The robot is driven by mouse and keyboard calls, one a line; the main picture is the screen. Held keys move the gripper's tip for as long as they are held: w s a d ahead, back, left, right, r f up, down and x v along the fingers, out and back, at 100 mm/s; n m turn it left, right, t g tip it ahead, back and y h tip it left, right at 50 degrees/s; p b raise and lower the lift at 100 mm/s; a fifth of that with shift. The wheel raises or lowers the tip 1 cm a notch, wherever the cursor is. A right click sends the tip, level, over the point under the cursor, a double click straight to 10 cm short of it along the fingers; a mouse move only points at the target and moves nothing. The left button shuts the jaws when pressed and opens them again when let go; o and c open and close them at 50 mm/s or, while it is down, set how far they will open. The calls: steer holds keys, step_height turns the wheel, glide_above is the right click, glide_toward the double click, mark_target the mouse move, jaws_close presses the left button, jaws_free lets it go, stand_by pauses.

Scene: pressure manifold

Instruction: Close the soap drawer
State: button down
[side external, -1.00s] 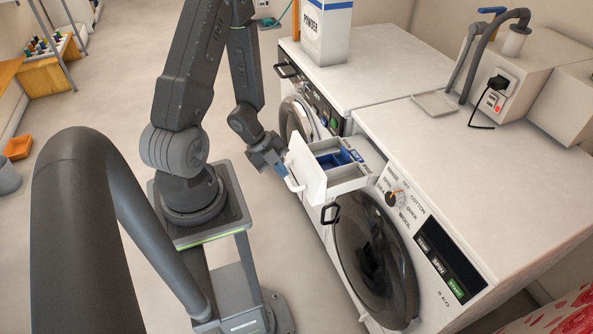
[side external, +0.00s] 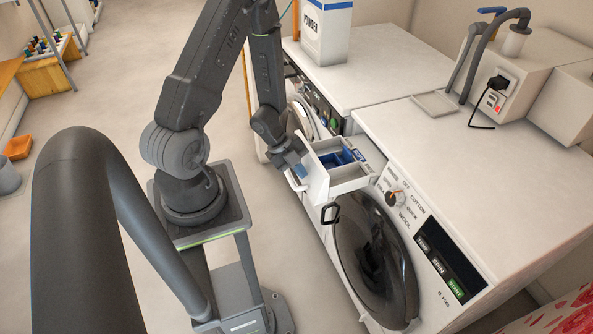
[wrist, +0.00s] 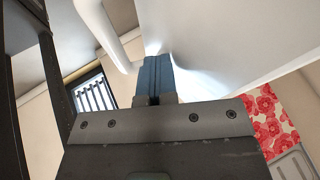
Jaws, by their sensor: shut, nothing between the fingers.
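The white soap drawer (side external: 349,184) sticks out of the front of the near washing machine (side external: 465,165). Blue inserts show inside it. My gripper (side external: 302,171) is at the outer side of the drawer's front panel (side external: 318,184), close beside its white handle. In the wrist view the blue fingers (wrist: 157,76) are together, with nothing between them. Their tips are at the white front panel (wrist: 230,45) and appear to touch it. The curved white handle (wrist: 106,36) is to their left. The exact contact point is hidden in the side view.
Below the drawer are the round door (side external: 375,260) and its black handle (side external: 330,214). A dial (side external: 394,198) is right of the drawer. A second machine (side external: 365,75) stands behind, with a powder box (side external: 326,35) on top.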

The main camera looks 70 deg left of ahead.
mark_target(347, 153)
steer(key=w, duration=1.5)
steer(key=shift+w, duration=0.15)
steer(key=s, duration=0.1)
steer(key=s+r, duration=0.1)
steer(key=s, duration=0.2)
steer(key=shift+s+a+r, duration=0.15)
steer(key=shift+r, duration=0.2)
steer(key=s+a+r+t+y, duration=0.1)
steer(key=s+r, duration=0.1)
steer(key=s+a+r+t+y, duration=0.1)
steer(key=s+a+r, duration=0.1)
steer(key=s+a+r+m+t+y, duration=0.1)
steer(key=s+a+r+y, duration=0.1)
steer(key=r, duration=0.1)
steer(key=shift+s+a, duration=0.1)
steer(key=shift+a, duration=0.15)
steer(key=x, duration=0.9)
steer(key=shift+f, duration=0.3)
steer(key=w, duration=0.1)
steer(key=w+f, duration=0.1)
steer(key=w, duration=0.1)
steer(key=shift+w, duration=0.7)
